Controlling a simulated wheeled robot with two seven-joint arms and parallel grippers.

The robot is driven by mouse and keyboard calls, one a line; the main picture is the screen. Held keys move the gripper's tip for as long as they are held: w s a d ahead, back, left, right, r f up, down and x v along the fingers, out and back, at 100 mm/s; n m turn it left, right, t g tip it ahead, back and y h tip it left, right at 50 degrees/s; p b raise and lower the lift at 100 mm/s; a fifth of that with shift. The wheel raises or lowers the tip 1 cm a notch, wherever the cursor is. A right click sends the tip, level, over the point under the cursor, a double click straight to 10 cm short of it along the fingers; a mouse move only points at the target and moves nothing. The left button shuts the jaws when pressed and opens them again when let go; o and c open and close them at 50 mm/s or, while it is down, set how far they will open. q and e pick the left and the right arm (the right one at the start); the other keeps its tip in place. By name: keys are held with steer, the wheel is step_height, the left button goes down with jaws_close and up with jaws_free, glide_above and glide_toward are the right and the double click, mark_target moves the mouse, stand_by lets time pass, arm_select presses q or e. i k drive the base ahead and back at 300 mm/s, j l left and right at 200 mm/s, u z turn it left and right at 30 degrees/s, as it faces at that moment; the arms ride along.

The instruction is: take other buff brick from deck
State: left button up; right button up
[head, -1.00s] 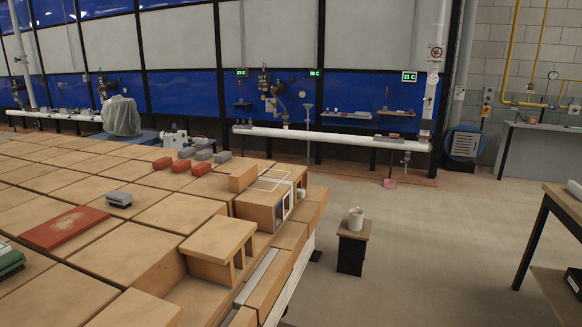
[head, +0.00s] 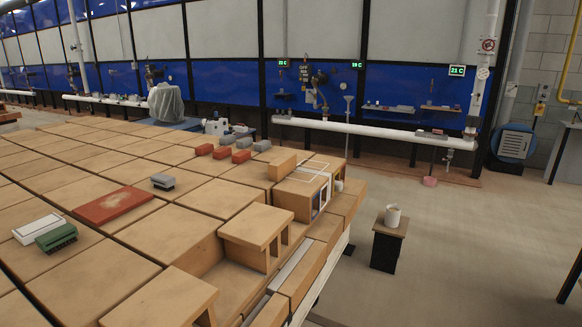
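The deck (head: 110,275) is a wide surface of large buff blocks filling the left and middle of the head view. A small buff brick (head: 282,164) sits on top of it near its right edge, beside a white outlined frame. A hollow buff brick (head: 257,226) with an open front stands nearer, at the deck's right side. Another hollow buff brick (head: 160,300) shows at the bottom edge, partly cut off. I cannot tell which one the task means. Neither of my grippers is in view.
Several small red (head: 204,149) and grey bricks stand at the deck's back. A red plate (head: 115,205), a grey brush (head: 163,181) and a green-and-white brush pair lie at left. A small stand (head: 390,245) with a white pot is on the floor at right, with clear floor around it.

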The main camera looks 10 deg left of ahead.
mark_target(279, 169)
steer(key=i+l+u, duration=0.1)
steer(key=i+l, duration=0.15)
steer(key=i+l+u, duration=0.1)
steer(key=i+l, duration=0.15)
steer(key=i+l+u, duration=0.1)
steer(key=i+l, duration=0.15)
steer(key=l, duration=0.2)
steer(key=i+l+u, duration=0.1)
steer(key=i+l, duration=0.35)
steer(key=l, duration=0.25)
steer(key=i+l+u, duration=0.15)
steer(key=l, duration=0.25)
steer(key=i+l+u, duration=0.1)
steer(key=i+l, duration=0.2)
steer(key=l, duration=0.1)
